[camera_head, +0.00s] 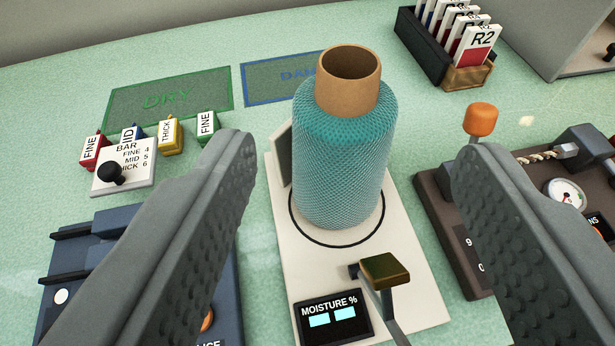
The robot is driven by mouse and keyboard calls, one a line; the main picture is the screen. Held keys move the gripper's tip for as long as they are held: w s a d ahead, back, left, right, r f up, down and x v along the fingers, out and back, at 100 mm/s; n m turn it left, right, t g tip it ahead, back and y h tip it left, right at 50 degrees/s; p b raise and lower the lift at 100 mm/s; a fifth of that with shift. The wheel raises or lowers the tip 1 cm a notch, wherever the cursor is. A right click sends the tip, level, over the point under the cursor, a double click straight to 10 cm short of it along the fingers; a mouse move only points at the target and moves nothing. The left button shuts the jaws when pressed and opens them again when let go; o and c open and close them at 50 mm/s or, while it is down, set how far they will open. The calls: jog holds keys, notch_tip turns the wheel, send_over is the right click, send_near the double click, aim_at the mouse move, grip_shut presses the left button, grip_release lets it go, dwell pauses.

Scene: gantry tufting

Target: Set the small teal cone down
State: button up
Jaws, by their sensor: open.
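The teal cone (344,165) of yarn stands upright on the white moisture meter (418,270), inside or over its black ring. Its tan paper core (348,90) rises from the top. My gripper (345,160) is open, with one grey finger on each side of the cone in the picture. Clear gaps show between both fingers and the cone, and neither seems to touch it. The meter's display reads MOISTURE % with two lit blank blocks. The cone hides part of the ring and the meter's back.
Green DRY (168,98) and blue mats (270,82) lie behind, the blue one partly hidden. A BAR block (122,165) and several small tagged pieces stand at left. A brown device with an orange knob (481,120) is at right. A card rack (425,48) stands at back right.

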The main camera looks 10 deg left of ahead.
jog(key=shift+s, duration=0.1)
jog(key=s+r+t, duration=0.1)
jog(key=s+r, duration=0.2)
jog(key=s, duration=0.8)
jog(key=s+r+t, duration=0.1)
jog(key=s+r, duration=0.1)
jog(key=s, duration=0.9)
jog(key=s+f+t, duration=0.1)
jog(key=s+f, duration=0.2)
jog(key=s, duration=1.5)
jog(key=shift+s, duration=0.35)
